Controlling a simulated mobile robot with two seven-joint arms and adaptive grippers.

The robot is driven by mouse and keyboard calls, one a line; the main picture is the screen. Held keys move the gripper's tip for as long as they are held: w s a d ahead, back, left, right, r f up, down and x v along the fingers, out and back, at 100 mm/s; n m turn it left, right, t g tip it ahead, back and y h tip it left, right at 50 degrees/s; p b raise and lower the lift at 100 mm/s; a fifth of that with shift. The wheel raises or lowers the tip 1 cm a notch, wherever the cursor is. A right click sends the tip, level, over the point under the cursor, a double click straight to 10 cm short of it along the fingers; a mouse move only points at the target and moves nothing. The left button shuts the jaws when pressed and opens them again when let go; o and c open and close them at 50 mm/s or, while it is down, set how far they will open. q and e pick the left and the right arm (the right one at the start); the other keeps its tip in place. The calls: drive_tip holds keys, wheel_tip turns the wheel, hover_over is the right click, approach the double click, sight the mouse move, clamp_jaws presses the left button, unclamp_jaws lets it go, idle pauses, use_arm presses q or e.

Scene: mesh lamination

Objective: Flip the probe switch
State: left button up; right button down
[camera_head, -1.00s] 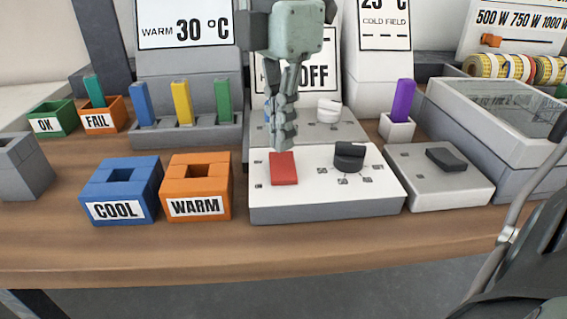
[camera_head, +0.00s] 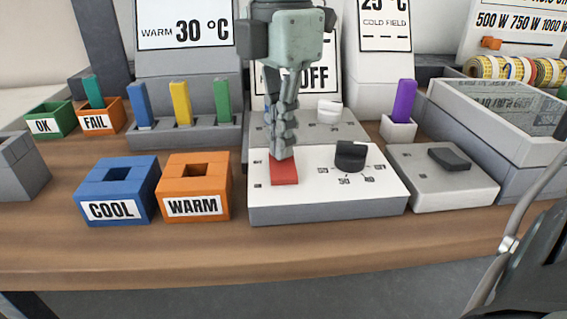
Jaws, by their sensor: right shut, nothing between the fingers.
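A red rocker switch (camera_head: 285,175) sits at the left of a white control box (camera_head: 325,200), next to a black dial knob (camera_head: 350,157). My right gripper (camera_head: 282,152) reaches down from above with its fingers shut and empty. Its fingertips are at the back edge of the red switch, apparently touching it, and hide part of that edge. A grey box (camera_head: 425,193) to the right carries a black rocker switch (camera_head: 449,158). No label reading "probe" is legible on either switch. My left gripper is not in view.
Blue COOL (camera_head: 143,178) and orange WARM (camera_head: 220,170) blocks stand left of the white box. Behind are a rack (camera_head: 190,136) with coloured sticks, a purple stick (camera_head: 403,102) in a holder and a glass-topped grey case (camera_head: 470,120). The wooden table (camera_head: 130,250) is clear in front.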

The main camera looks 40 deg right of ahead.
drive_tip(key=shift+f, duration=0.2)
drive_tip(key=shift+r, duration=0.15)
drive_tip(key=shift+r+p, duration=1.75)
drive_tip(key=shift+r, duration=1.65)
